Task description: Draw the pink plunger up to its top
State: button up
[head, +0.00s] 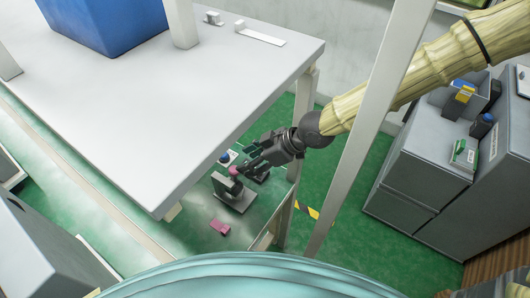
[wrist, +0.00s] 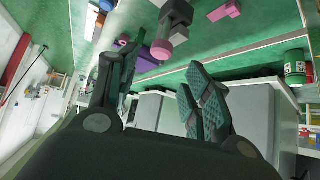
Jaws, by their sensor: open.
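The pink plunger (head: 234,171) shows as a small round pink knob at the top of a dark grey stand (head: 236,199) in the head view. The plunger's pink round end (wrist: 161,50) also shows in the wrist view, joined to the grey body (wrist: 176,14). My gripper (head: 246,164) is close beside the knob, coming from the right. In the wrist view my gripper (wrist: 163,76) has its fingers apart, and the pink end shows beyond the gap between them. I cannot tell whether a finger touches it. How far the plunger is drawn is unclear.
A loose pink block (head: 220,227) lies near the stand. A blue knob (head: 224,157) on another fixture sits just behind it. The white table (head: 200,95) stands at the left, above the fixtures' level. A slanted pale post (head: 372,118) is close by my arm.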

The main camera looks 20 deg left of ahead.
jog(key=shift+v, duration=2.75)
jog(key=shift+f, duration=0.1)
